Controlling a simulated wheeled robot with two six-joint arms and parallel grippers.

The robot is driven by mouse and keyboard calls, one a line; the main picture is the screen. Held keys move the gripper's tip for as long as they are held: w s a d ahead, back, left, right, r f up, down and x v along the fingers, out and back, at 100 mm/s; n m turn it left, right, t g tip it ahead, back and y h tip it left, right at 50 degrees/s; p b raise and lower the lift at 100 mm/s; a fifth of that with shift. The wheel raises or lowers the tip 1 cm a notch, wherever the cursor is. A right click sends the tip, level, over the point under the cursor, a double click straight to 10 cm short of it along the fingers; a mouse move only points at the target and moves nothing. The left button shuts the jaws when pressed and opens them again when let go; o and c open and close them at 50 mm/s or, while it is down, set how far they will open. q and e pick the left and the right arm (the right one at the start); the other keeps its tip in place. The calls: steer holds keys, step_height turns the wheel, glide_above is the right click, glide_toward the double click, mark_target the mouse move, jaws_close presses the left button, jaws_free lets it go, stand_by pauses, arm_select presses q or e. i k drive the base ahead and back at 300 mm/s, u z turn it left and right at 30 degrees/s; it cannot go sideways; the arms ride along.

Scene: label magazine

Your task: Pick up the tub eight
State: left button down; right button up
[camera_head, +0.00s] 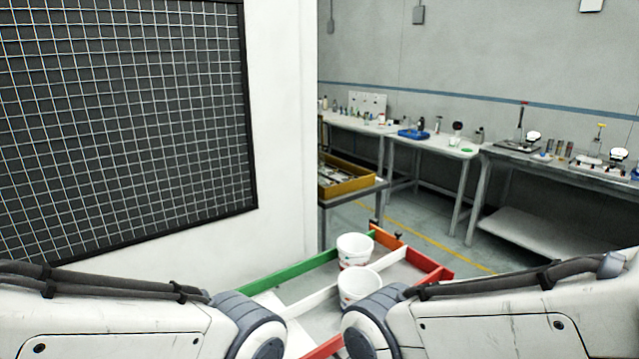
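Two white tubs stand close together on a low tray (429,262) with green, orange, red and white edges. The farther tub (354,249) stands upright behind the nearer tub (358,285). My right arm hides the lower part of the nearer tub. Faint red marks show on the tubs, but I cannot read a number on either. My two arms reach in from the lower left and lower right. Both grippers are out of view, below the picture's edge.
A white wall with a black wire grid (125,120) closes off the left side. Behind the tray stands a bench with a yellow bin (345,184). Workbenches (435,146) with small items line the back wall. Open floor lies between.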

mark_target(354, 284)
steer(key=u, duration=0.15)
steer(key=k, duration=0.35)
steer(key=z, duration=1.8)
steer(key=i, duration=0.75)
steer(key=u, duration=0.6)
steer(key=i, duration=0.75)
steer(key=u, duration=0.6)
